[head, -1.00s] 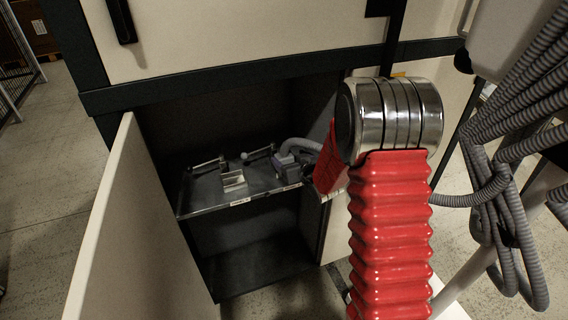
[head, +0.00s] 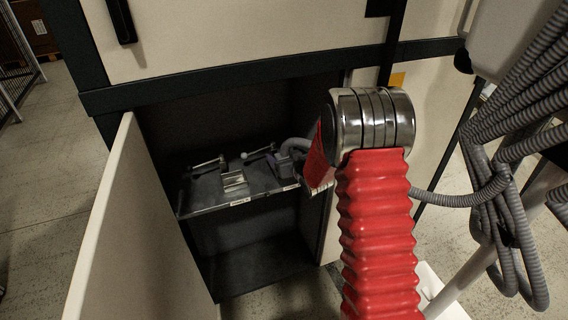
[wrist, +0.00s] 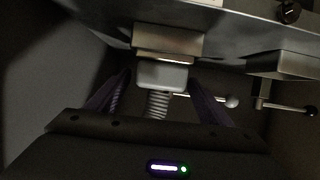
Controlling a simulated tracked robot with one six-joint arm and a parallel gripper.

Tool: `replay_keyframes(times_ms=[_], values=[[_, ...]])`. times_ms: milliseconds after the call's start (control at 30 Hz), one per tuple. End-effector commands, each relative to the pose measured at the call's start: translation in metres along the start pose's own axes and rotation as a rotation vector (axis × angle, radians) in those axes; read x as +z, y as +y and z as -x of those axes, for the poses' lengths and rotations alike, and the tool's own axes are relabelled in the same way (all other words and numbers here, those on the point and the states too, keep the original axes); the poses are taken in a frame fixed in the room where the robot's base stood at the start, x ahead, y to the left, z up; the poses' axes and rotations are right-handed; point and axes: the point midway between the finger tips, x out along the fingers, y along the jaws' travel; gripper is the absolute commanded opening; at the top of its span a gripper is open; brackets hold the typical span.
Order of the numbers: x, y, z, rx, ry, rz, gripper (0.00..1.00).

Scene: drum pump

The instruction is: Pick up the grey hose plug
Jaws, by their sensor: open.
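In the wrist view the grey hose plug (wrist: 162,75) is a pale grey block with a ribbed hose (wrist: 157,104) running from it toward my gripper. Its far end meets a brownish metal block (wrist: 168,41). My gripper (wrist: 160,78) is open, with one dark finger on each side of the plug and a gap visible beside it. In the head view my wrist and red-covered arm hide most of the gripper. A grey hose (head: 296,144) shows at the right of the cabinet shelf; the plug itself is not clear there.
The shelf (head: 212,206) in the open cabinet holds a small metal block (head: 235,184) and lever handles with ball ends (head: 208,163). A ball-ended lever (wrist: 232,102) shows right of the gripper. The open door (head: 125,230) stands left; the cabinet wall is close at right.

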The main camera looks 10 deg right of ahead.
Motion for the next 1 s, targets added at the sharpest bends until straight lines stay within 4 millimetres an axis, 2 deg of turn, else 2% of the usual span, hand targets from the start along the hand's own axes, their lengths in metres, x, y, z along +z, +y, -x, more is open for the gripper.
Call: replay_keyframes(times_ms=[300,1000], values=[[-0.0001,0.0001,0.0002,0.0,0.0,0.0,0.73],[-0.0006,0.0002,0.0002,0.0,0.001,0.0,0.25]])
